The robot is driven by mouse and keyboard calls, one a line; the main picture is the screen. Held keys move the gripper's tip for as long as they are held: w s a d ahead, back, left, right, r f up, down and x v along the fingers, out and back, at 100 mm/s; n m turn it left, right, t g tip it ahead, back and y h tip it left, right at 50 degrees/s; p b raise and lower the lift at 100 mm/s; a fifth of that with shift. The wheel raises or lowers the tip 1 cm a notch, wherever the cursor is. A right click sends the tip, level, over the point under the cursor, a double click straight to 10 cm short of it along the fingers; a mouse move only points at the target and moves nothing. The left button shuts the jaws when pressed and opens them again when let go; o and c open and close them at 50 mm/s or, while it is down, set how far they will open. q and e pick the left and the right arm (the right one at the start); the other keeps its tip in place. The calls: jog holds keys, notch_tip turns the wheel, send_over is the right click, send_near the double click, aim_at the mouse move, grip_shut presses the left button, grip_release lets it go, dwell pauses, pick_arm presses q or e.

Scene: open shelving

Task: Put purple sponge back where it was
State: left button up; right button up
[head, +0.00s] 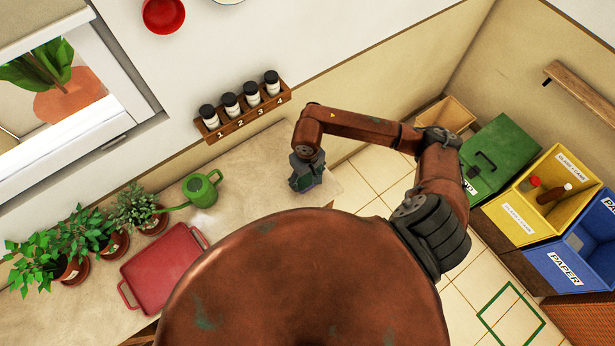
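My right gripper (306,172) hangs at the right end of the counter, pointing down. A small purplish patch, which looks like the purple sponge (308,184), shows at its fingertips. The rest of the sponge is hidden by the gripper. I cannot tell whether the fingers are closed on it or only around it, or whether it touches the counter. My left gripper is not in view.
The counter (248,172) holds a green watering can (202,189), a red tray (160,268) and several potted plants (75,245). A rack of numbered jars (243,108) hangs on the wall. Green, yellow (515,212) and blue bins stand at right. Counter between can and gripper is clear.

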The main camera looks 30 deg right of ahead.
aim_at(308, 178)
jog(key=o, duration=0.3)
jog(key=shift+o, duration=0.2)
jog(key=shift+r, duration=0.15)
jog(key=shift+r+p, duration=0.2)
jog(key=shift+p, duration=0.15)
notch_tip(308, 178, up, 12)
jog(key=b, duration=0.2)
jog(key=shift+f, duration=0.15)
